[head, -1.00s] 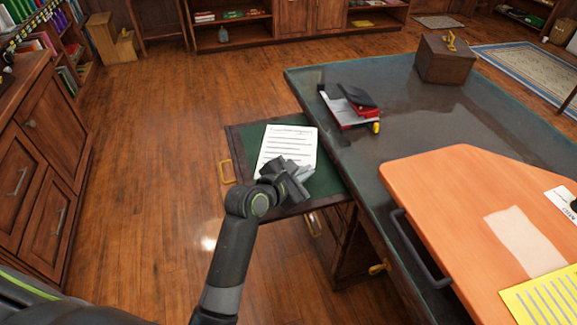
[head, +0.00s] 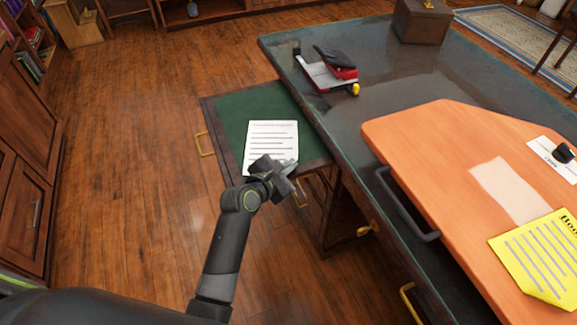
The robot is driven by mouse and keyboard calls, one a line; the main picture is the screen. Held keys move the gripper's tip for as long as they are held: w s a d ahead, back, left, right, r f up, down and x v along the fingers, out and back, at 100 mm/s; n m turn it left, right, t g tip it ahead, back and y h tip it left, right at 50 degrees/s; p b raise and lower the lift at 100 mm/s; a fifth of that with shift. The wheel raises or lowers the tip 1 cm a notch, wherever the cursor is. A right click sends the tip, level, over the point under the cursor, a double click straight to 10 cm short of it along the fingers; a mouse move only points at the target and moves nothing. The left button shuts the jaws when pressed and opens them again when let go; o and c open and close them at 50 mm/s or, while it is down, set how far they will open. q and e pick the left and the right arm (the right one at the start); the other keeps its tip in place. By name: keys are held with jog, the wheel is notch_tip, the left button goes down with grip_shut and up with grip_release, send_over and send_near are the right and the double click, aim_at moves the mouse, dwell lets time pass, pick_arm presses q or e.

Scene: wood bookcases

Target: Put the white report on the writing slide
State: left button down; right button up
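The white report (head: 272,138), a printed sheet, shows over the near part of the writing slide (head: 235,112), a green-topped, wood-framed board pulled out from the desk's left side. I cannot tell whether the sheet lies flat on it or hangs just above. My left gripper (head: 285,174) is at the report's near edge and moves together with it, so it appears shut on that edge. The fingertips are partly hidden. My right gripper is out of view.
The dark desk (head: 400,85) holds a red and black stapler-like item (head: 335,68), a wooden box (head: 422,20) and an orange board (head: 440,140). On the board lie a yellow sheet (head: 540,255) and a card (head: 552,158). Open floor (head: 130,160) lies left of the slide.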

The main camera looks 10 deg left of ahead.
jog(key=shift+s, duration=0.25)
pick_arm(q)
jog(key=c, duration=2)
grip_release()
jog(key=shift+f, duration=0.1)
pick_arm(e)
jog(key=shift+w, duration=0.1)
pick_arm(q)
jog(key=shift+s+r, duration=0.15)
jog(key=shift+r, duration=0.05)
jog(key=p+v, duration=0.1)
jog(key=v, duration=1)
jog(key=shift+s+a, duration=0.15)
jog(key=shift+s, duration=0.2)
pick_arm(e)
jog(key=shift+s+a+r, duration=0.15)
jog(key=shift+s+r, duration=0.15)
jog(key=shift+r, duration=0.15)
